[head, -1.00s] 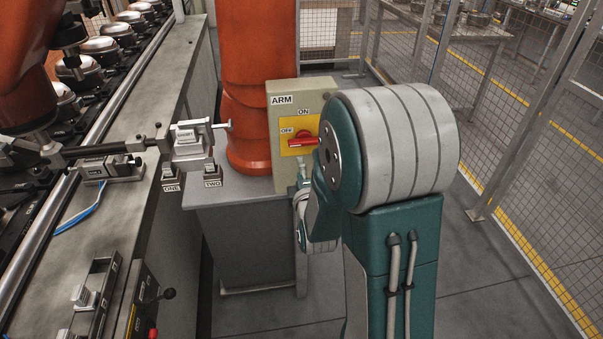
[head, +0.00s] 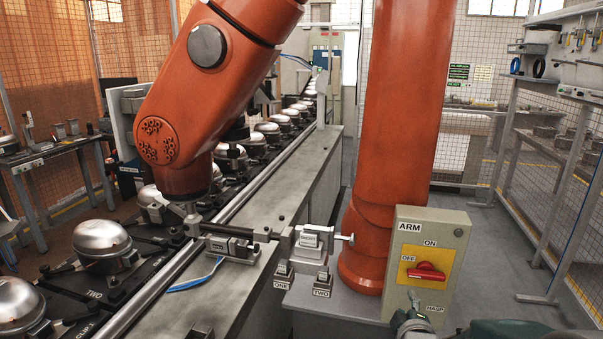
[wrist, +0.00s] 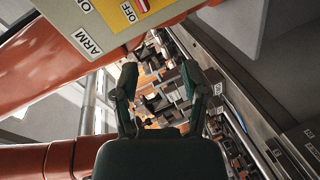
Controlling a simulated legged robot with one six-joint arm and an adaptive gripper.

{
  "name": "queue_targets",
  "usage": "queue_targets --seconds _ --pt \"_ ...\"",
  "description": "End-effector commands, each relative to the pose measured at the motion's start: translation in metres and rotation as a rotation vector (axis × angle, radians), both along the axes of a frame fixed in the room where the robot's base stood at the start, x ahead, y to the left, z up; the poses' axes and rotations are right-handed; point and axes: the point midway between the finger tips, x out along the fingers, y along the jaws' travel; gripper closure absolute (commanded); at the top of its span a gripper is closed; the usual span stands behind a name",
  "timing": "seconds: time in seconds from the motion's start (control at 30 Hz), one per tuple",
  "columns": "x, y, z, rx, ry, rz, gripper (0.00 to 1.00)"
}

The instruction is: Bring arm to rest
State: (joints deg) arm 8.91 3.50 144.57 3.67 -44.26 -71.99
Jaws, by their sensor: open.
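My gripper (wrist: 159,78) shows in the wrist view with its two dark green fingers spread and nothing between them. Above it in that view is the grey switch box marked ARM (wrist: 100,22), seen tilted, with its yellow plate. In the head view the ARM box (head: 447,240) stands at the right, and its red handle (head: 426,273) lies roughly level on the yellow plate, below the ON and OFF marks.
A large orange robot arm (head: 222,75) reaches over the line of silver compressor domes (head: 103,237). An orange column (head: 400,130) stands behind the box. A clamp block (head: 311,241) sits above tags ONE and TWO. Mesh fencing bounds the right; grey floor (head: 480,240) there is open.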

Motion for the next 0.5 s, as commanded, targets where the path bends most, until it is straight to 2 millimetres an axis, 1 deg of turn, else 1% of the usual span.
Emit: queue_targets --seconds 0.03,0.17,0.27,0.37,0.5 --pt "-0.005 0.007 0.009 0.070 0.021 0.000 0.43" --pt "-0.022 0.022 0.021 0.259 0.108 -0.023 0.43" --pt "-0.040 0.034 0.029 0.396 0.182 -0.056 0.43" --pt "-0.061 0.045 0.037 0.526 0.255 -0.103 0.43" --pt "-0.098 0.059 0.047 0.691 0.359 -0.193 0.43"
